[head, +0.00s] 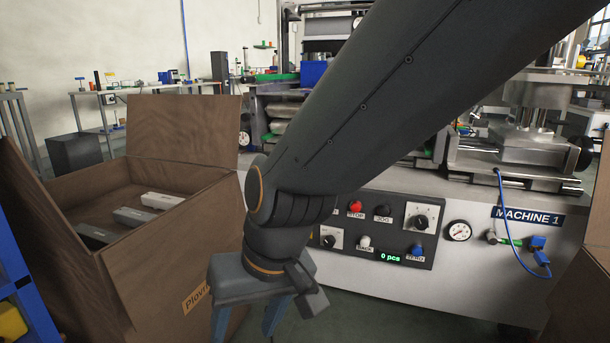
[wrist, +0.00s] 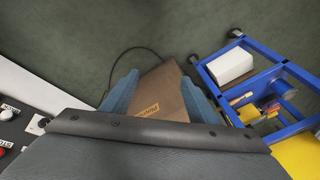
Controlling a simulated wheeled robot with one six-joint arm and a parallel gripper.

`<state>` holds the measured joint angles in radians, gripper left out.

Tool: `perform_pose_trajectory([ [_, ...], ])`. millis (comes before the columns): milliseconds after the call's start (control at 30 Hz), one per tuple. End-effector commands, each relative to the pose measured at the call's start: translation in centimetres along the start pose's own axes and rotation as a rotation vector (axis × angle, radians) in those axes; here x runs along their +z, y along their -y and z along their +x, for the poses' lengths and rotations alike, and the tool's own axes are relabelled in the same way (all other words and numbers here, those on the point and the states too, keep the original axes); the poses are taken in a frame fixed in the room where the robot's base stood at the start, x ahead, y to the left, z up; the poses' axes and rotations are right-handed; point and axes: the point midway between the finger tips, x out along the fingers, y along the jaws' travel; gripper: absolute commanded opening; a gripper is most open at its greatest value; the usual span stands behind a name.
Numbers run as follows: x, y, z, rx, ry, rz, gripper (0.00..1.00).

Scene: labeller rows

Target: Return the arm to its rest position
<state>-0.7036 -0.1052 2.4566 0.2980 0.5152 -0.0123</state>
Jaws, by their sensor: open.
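My arm reaches from the upper right of the head view down to my gripper (head: 246,326), which points down in front of the machine panel. The gripper is open, with its two blue-grey fingers apart and nothing between them. Its fingertips run close to the bottom edge of the head view. In the wrist view my gripper (wrist: 157,82) also shows open and empty. A brown box (wrist: 165,90) with an orange label appears beyond and between the fingers there.
An open brown box (head: 170,260) holding several grey bars stands left of my gripper. Machine 1 (head: 400,285), with its button panel (head: 385,235), stands behind it. Another brown surface (head: 592,290) is at the right edge. A blue cart (wrist: 285,75) is right in the wrist view.

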Motion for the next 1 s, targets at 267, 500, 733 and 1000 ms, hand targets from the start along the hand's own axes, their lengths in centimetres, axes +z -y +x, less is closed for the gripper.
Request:
perform_pose_trajectory([
  [267,6.8,-1.6,-3.4,0.036,0.128,-0.066,0.54],
  [500,9.5,-2.7,-5.8,0.067,0.187,-0.074,0.54],
  [733,8.9,-3.4,-8.2,0.085,0.183,-0.032,0.54],
  [1000,8.2,-5.0,-12.7,0.117,0.182,0.046,0.54],
])
